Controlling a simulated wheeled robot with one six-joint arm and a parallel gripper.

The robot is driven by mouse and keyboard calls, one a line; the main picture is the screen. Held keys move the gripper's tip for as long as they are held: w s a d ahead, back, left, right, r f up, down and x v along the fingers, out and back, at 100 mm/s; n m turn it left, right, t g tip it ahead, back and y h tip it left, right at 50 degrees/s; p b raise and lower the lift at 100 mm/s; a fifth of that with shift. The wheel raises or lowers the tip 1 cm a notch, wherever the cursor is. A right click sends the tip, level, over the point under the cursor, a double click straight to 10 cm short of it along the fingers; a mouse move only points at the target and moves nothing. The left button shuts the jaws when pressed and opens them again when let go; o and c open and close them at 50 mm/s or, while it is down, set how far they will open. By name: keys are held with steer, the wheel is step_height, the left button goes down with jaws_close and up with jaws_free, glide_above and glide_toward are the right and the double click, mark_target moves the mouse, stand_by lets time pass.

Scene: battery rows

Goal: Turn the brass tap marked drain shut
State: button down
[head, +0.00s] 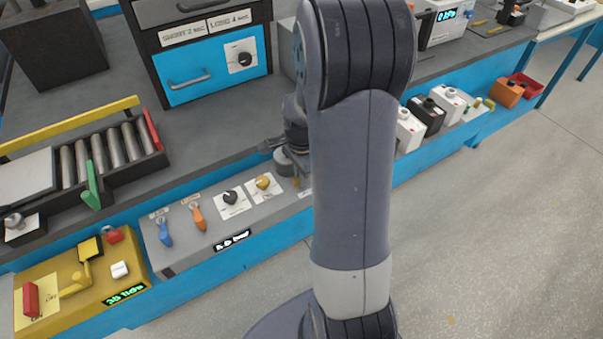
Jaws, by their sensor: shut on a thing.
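A grey panel (193,246) on the bench front bears a blue lever (165,233), an orange lever (199,218), a black knob (230,197) and a brass-yellow knob (263,183). Their small labels are too small to read, so I cannot tell which is marked drain. My gripper (290,165) is beyond my upright arm link, over the panel's right end, just right of the brass-yellow knob. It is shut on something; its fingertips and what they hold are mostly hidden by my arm.
A yellow box (75,300) with a red switch stands at lower left. A roller tray (110,150) lies behind it. A blue-fronted drawer unit (200,75) stands at the back. Several small boxes (448,103) line the bench to the right. The floor (490,240) at right is clear.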

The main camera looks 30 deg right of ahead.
steer(key=c, duration=1.4)
jaws_free()
steer(key=shift+c, duration=0.2)
step_height(320, 180, up, 11)
steer(key=shift+p, duration=0.4)
steer(key=shift+f, duration=0.2)
step_height(320, 180, down, 11)
steer(key=shift+r+b, duration=0.15)
steer(key=shift+b, duration=0.25)
